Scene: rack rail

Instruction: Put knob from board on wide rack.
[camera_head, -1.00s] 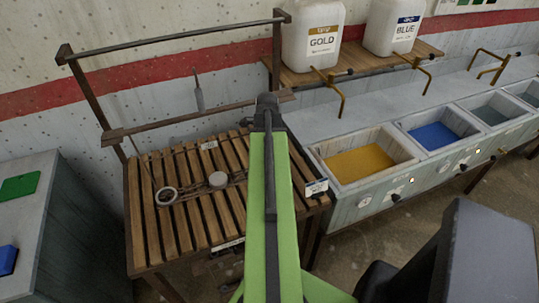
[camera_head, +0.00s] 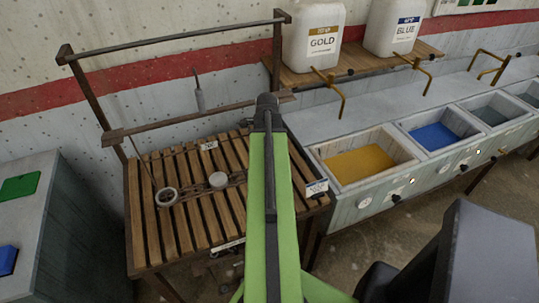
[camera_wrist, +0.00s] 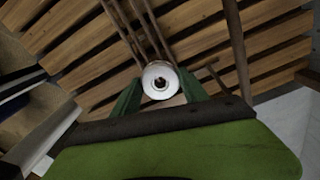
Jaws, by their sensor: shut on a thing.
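The knob (camera_wrist: 149,78), a round white piece with a dark centre, sits between the two green fingers of my gripper (camera_wrist: 160,88) in the wrist view. The gripper is shut on it. In the head view my green arm hides the gripper and the knob. The wide rack appears to be the slatted wooden stand (camera_head: 150,235) with a dark frame; its slats also show behind the knob in the wrist view (camera_wrist: 75,65). The gap between knob and slats cannot be told. I cannot tell which thing is the board.
A pale ring (camera_head: 167,197) and a round grey disc (camera_head: 218,180) are on the slats, left of my arm. Dark rails (camera_head: 190,120) rise behind. Basins with gold (camera_head: 360,162) and blue (camera_head: 436,136) contents stand right. A grey cabinet (camera_head: 60,230) stands left.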

